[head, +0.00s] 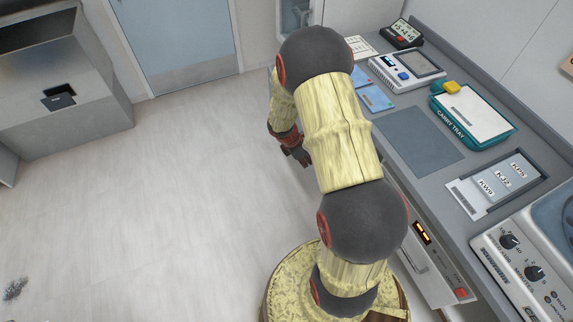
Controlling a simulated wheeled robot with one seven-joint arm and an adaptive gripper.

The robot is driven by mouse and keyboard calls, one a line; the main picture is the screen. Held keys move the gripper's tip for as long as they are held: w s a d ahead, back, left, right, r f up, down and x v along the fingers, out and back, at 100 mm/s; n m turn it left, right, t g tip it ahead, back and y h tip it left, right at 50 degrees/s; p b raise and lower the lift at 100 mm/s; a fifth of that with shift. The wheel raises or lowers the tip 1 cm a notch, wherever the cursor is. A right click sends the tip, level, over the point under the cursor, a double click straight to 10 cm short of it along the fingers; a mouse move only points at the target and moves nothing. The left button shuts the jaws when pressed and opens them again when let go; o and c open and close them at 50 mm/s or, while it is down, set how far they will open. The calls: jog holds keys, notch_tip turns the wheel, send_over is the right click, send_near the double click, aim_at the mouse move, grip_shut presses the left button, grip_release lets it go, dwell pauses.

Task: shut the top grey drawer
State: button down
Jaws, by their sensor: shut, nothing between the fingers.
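A light grey unit (438,268) shows below the front edge of the counter, right of my arm. It has a small lit orange display and a red part at its lower end. A grey ledge-like part stands out from its face; I cannot tell for sure whether this is the top drawer or how far it is open. My arm hides much of the counter's front. My gripper (303,159) is shut and empty, pointing down over the floor beside the counter's far front, apart from the grey unit.
The grey counter (440,185) holds a teal carry tray (470,116), a white device (407,70), blue cards (376,97), a label panel (496,182) and a knobbed machine (515,262). A metal cabinet (75,75) stands far left.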

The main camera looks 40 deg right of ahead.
jog(key=s+d+p, duration=0.1)
jog(key=d, duration=0.5)
jog(key=s+d+p, duration=0.1)
jog(key=s+d, duration=0.1)
jog(key=d, duration=0.3)
jog(key=s+d+p, duration=0.2)
jog(key=d, duration=0.4)
jog(key=shift+d, duration=0.3)
